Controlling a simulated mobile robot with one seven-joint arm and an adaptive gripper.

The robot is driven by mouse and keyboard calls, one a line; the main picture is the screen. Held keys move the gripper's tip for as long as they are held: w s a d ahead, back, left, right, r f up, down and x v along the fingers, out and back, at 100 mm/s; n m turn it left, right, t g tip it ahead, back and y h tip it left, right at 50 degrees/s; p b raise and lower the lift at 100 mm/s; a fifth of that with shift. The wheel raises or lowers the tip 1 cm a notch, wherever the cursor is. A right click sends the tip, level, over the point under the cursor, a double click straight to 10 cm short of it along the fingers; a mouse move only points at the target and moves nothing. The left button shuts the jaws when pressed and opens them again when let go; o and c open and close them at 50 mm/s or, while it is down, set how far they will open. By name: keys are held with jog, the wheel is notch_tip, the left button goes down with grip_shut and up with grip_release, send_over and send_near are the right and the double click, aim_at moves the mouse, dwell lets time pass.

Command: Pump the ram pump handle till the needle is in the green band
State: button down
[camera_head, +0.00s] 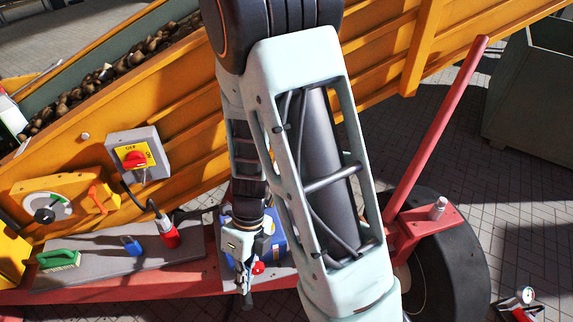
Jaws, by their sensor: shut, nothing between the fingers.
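A long red lever (438,130), which looks like the pump handle, rises up and to the right from a red block (428,222) above the black wheel. My gripper (243,289) is shut and empty, pointing down at the front edge of the red frame, well left of the lever. My arm crosses the middle of the view and hides part of the machine between gripper and lever.
A grey shelf (100,262) holds a green brush (58,260), a blue padlock (131,246) and a red plug (167,233). A blue box (273,243) is partly behind my gripper. A dial (46,208) with a green mark and a switch box (134,158) sit at left.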

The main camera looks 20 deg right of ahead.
jog(key=shift+s+f+b, duration=0.2)
jog(key=shift+f+b, duration=0.15)
jog(key=shift+f, duration=0.7)
jog(key=w+r+p, duration=0.3)
jog(key=r+p, duration=0.6)
jog(key=p, duration=0.1)
jog(key=shift+d+r, duration=0.2)
jog(key=shift+w, duration=0.1)
dwell(0.4)
